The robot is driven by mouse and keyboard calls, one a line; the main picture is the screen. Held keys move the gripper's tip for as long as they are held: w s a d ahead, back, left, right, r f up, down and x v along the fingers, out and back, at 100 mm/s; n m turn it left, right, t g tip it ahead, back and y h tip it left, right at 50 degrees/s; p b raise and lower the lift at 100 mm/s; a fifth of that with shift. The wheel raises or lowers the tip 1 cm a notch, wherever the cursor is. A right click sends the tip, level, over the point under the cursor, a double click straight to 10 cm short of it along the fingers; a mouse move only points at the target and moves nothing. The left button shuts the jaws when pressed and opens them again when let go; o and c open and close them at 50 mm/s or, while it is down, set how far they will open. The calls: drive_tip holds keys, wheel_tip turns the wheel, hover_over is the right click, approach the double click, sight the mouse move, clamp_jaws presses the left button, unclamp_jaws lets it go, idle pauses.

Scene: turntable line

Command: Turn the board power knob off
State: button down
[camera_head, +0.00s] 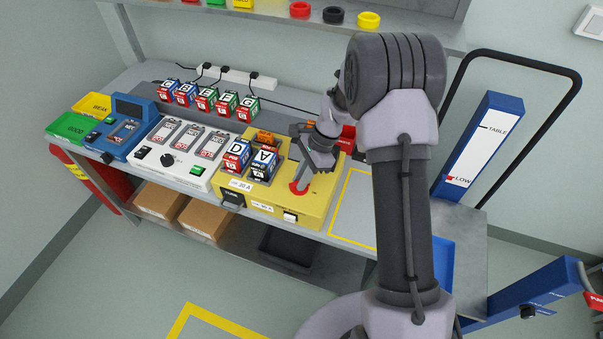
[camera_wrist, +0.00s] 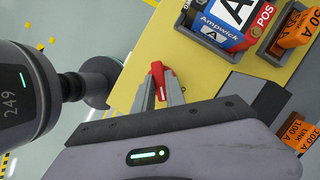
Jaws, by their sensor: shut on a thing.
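The yellow board (camera_head: 318,207) stands on the bench, with a red round power knob at its right part (camera_head: 296,190). My gripper (camera_head: 302,180) reaches down onto the knob from above. In the wrist view the two grey fingers (camera_wrist: 159,88) are shut on the red knob handle (camera_wrist: 157,73), one on each side. Batteries D (camera_head: 237,153) and A (camera_head: 263,161) sit in slots on the board, left of the knob. The knob's markings are hidden, so I cannot tell its setting.
A white unit (camera_head: 151,153) and a blue meter unit (camera_head: 120,141) stand left of the board. Several lettered batteries stand in a row behind. Orange link blocks (camera_wrist: 298,25) lie close by on the board. A yellow-outlined area (camera_head: 350,215) to the right is clear.

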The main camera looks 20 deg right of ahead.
drive_tip(key=n+p, duration=0.1)
drive_tip(key=n, duration=0.1)
drive_tip(key=n+g+p, duration=0.1)
drive_tip(key=n, duration=0.1)
drive_tip(key=shift+w+r+n+g+p, duration=0.1)
drive_tip(key=shift+n+g+p, duration=0.2)
drive_tip(key=shift+p, duration=0.05)
drive_tip(key=shift+w+a+n+g+h+p, duration=0.1)
drive_tip(key=shift+n+g+h+p, duration=0.35)
drive_tip(key=shift+n, duration=0.7)
drive_tip(key=shift+n+g+h+p, duration=0.25)
drive_tip(key=shift+n+h+p, duration=0.25)
drive_tip(key=shift+n, duration=0.65)
drive_tip(key=c, duration=1.4)
unclamp_jaws()
drive_tip(key=p+v, duration=0.4)
drive_tip(key=v, duration=1.3)
drive_tip(key=shift+w, duration=0.1)
